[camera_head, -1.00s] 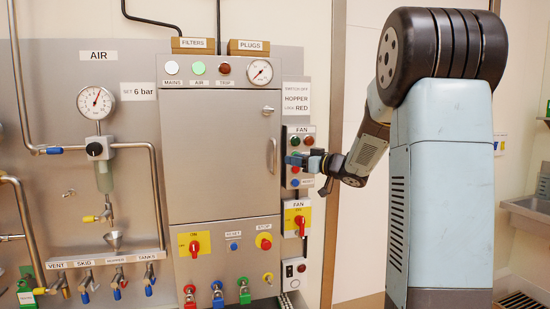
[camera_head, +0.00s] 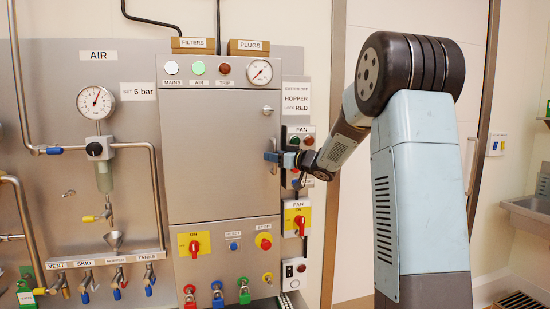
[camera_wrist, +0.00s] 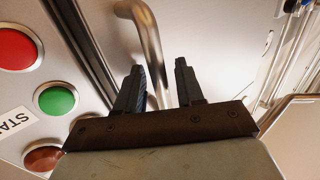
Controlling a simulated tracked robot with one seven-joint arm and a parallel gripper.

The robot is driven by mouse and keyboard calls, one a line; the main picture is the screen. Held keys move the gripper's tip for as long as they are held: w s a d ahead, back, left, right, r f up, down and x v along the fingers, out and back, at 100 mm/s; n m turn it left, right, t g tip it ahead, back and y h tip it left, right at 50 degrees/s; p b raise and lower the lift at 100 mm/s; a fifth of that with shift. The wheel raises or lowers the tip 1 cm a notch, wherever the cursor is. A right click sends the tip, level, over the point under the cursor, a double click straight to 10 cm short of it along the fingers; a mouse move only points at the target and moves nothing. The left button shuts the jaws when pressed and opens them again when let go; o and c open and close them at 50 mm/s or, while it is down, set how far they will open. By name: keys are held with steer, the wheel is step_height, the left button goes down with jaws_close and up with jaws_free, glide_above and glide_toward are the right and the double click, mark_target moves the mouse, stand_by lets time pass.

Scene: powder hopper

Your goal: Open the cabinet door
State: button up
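The grey metal cabinet door (camera_head: 213,165) is closed, flush in its panel. Its upright bar handle (camera_head: 275,143) is at the door's right edge, partly covered by my gripper (camera_head: 270,157) in the head view. In the wrist view, the handle (camera_wrist: 147,35) curves down from the top and its lower part runs between the two fingers of my gripper (camera_wrist: 160,70). The fingers are apart, one on each side of the handle. Clear space shows on the right finger's side, and I cannot tell whether the left finger touches the bar.
A fan button box (camera_head: 307,142) with red and green buttons sits right of the door, close behind my gripper. A red-and-yellow fan switch (camera_head: 298,219) is below it. Switches and coloured padlocks line the panel under the door.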

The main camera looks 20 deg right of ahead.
jaws_close()
steer(key=shift+s+d, duration=0.1)
steer(key=shift+d, duration=0.05)
stand_by(0.4)
